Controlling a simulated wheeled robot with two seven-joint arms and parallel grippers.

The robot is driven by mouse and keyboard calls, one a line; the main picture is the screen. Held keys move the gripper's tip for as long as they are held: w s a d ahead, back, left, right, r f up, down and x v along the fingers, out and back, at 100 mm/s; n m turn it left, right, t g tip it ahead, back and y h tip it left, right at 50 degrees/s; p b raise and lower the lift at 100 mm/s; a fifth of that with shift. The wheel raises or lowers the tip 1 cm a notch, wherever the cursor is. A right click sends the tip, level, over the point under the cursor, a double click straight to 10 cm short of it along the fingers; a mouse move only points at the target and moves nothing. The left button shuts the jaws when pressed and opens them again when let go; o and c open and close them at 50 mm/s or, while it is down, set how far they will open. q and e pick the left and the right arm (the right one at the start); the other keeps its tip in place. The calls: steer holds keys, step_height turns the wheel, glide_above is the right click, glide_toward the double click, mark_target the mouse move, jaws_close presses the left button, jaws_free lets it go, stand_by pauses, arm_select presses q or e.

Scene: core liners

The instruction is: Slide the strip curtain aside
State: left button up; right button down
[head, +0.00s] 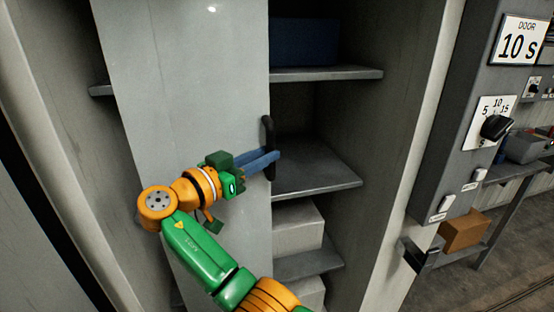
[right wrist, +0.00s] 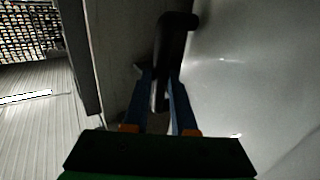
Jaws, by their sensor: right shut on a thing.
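No strip curtain with separate strips shows; a flat pale grey panel (head: 185,95) hangs in front of a shelved cabinet. A black bar handle (head: 268,130) stands upright at the panel's right edge. My right gripper (head: 270,157) is shut on the handle, its blue fingers reaching the lower half. In the right wrist view the dark handle (right wrist: 178,45) rises between the blue fingers, with the pale panel (right wrist: 245,70) to the right. My left gripper is not in view.
Right of the panel, open shelves (head: 315,172) hold pale boxes (head: 297,227) and a dark blue box (head: 304,42). A shelf end (head: 101,90) shows left of the panel. Farther right stand a control post with a dial (head: 495,127) and a cardboard box (head: 464,231).

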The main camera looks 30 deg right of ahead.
steer(key=shift+w+a, duration=0.2)
steer(key=shift+a, duration=0.65)
steer(key=c, duration=1)
jaws_free()
steer(key=shift+d, duration=0.1)
